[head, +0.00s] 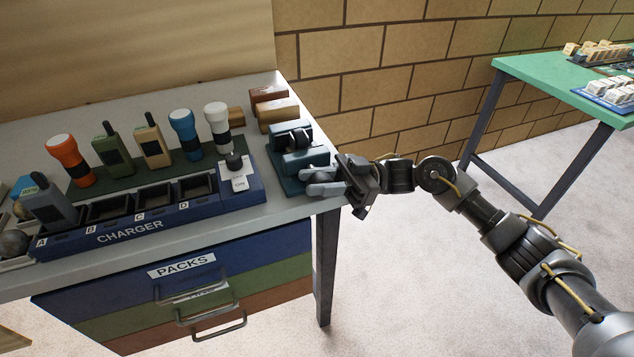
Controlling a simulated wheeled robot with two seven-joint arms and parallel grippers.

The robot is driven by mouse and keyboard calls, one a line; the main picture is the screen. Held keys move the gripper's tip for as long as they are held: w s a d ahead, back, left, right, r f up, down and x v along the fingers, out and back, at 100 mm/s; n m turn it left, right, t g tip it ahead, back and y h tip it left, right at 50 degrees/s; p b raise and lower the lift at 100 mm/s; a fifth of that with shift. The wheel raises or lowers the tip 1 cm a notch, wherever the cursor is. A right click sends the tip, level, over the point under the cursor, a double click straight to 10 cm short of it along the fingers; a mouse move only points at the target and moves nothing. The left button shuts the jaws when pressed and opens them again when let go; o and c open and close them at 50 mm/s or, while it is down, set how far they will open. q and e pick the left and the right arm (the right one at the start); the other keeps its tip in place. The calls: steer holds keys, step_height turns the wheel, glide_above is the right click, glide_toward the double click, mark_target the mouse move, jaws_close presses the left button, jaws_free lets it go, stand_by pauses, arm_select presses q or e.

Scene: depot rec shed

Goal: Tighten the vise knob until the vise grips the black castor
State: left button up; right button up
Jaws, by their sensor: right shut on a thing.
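The blue-teal vise (305,159) stands at the right end of the grey workbench, close to its edge. The black castor (291,137) sits between the vise's jaws. From this angle I cannot tell whether both jaws press on it. My right gripper (322,182) reaches in from the right and is shut at the near side of the vise, on the vise knob. The fingers hide most of the knob. My left gripper is out of view.
The blue charger (130,237), with a radio (50,203) in slot A, is left of the vise. Torches and radios stand on a green mat (120,184) behind it. Wooden blocks (277,112) lie behind the vise. A green table (545,75) is far right, with open floor between.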

steer(key=o, duration=1)
steer(key=shift+d, duration=0.15)
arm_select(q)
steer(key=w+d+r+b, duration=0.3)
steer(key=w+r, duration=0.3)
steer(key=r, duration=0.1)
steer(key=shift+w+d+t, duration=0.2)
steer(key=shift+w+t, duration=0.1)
arm_select(e)
steer(key=shift+v, duration=5.3)
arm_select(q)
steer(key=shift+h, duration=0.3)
